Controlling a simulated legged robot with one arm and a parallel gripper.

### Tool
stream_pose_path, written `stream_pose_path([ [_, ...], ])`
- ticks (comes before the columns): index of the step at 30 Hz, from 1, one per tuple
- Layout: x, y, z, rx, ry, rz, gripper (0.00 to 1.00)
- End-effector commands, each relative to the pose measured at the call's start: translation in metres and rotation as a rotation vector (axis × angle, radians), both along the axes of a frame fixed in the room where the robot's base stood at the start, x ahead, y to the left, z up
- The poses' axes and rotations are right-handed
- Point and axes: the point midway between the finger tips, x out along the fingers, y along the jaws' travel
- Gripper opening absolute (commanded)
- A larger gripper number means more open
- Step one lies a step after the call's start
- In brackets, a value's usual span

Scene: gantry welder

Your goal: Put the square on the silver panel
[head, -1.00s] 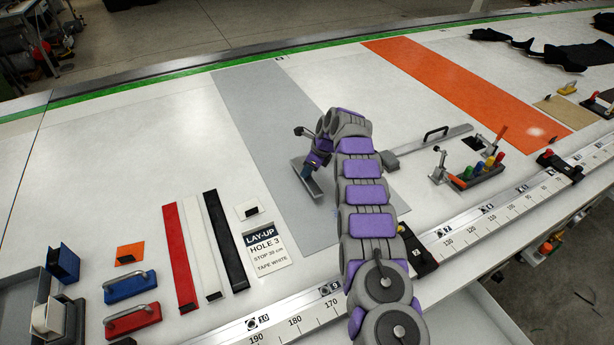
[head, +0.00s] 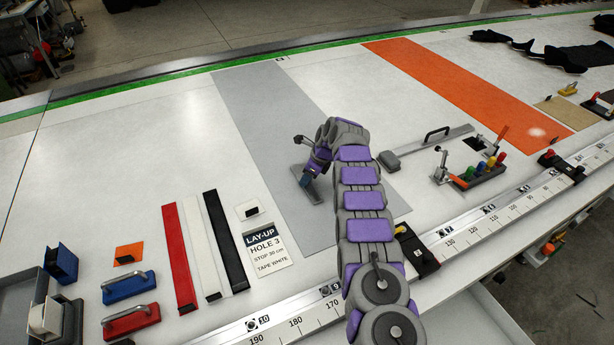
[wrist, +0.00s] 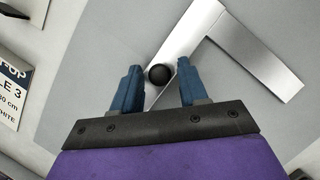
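The square (wrist: 255,68) is a flat, silver, L-shaped metal piece with a round black knob (wrist: 159,74). In the wrist view its corner points up and one leg runs right. In the head view one leg (head: 318,194) shows below my gripper (head: 305,176); the rest is hidden behind my arm. The square appears to lie flat on the silver panel (head: 265,105), a long grey strip across the table. My gripper (wrist: 161,88) has its blue fingers apart, one on each side of the knob, with visible gaps.
A lay-up sign (head: 266,246) and red, white and black strips (head: 226,240) lie left. A ruler rail (head: 300,322) runs along the front. The panel's far part is clear.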

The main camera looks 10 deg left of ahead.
Motion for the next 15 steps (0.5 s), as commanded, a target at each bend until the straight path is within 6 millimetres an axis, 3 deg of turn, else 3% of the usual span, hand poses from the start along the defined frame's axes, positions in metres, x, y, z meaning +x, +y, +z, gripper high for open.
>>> stream_pose_path([
  [15,-0.0004,-0.0021,0.0073,0.0,0.0,0.0,0.5],
])
